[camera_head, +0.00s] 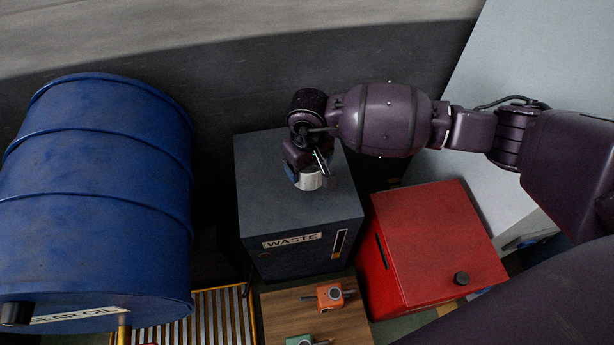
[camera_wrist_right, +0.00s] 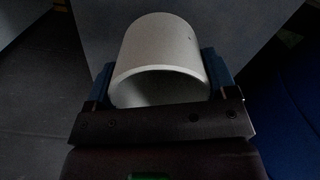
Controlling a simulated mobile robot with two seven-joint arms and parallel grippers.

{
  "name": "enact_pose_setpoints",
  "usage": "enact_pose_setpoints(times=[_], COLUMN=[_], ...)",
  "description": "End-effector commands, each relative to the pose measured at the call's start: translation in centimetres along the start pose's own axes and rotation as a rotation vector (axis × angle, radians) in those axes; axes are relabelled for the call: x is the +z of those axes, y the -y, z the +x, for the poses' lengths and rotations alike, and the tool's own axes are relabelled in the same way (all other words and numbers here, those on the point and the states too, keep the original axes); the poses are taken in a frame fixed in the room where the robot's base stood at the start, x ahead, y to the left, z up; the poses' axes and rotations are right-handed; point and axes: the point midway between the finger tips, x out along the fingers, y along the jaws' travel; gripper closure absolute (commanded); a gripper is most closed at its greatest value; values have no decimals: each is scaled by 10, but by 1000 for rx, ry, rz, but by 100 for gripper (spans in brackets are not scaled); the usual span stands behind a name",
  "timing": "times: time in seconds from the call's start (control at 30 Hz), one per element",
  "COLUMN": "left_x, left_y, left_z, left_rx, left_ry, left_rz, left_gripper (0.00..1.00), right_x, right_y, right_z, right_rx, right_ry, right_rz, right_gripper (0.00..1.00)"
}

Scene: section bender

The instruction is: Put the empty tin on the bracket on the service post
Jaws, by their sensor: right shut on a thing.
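A pale grey-white tin (camera_head: 311,181) is held by my right gripper (camera_head: 307,171), over the top of the dark grey waste bin in the head view. In the right wrist view the tin (camera_wrist_right: 156,50) is a plain open cylinder between the two fingers of the right gripper (camera_wrist_right: 157,80), one on each side. The gripper is shut on it. I cannot tell whether the tin touches the bin's top. I cannot make out the service post or its bracket in either view. My left gripper is not in view.
The waste bin (camera_head: 295,217) stands in the middle. A big blue drum (camera_head: 95,190) is at left, a red box (camera_head: 435,240) at right. A wooden surface (camera_head: 280,312) in front holds an orange item (camera_head: 330,296) and a green item (camera_head: 305,341). A yellow-edged grating (camera_head: 215,318) lies beside it.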

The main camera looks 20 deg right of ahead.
Motion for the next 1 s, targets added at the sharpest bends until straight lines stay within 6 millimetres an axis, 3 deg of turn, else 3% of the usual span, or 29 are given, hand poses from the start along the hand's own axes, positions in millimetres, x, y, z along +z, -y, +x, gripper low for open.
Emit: enact_pose_setpoints(times=[0.4, 0.87, 0.9, 1.0], left_x=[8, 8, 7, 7], left_y=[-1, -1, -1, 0], left_z=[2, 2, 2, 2], left_rx=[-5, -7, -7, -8], left_ry=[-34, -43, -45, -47], left_rz=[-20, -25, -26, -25], left_gripper=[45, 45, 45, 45], right_x=[2, 0, 0, 0], right_y=[1, 0, 0, 0], right_z=[57, 60, 60, 59], right_rx=[-2, 0, 0, 0], right_ry=[8, 1, 0, 0], right_rz=[1, 0, 0, 0], right_gripper=[46, 46, 20, 5])
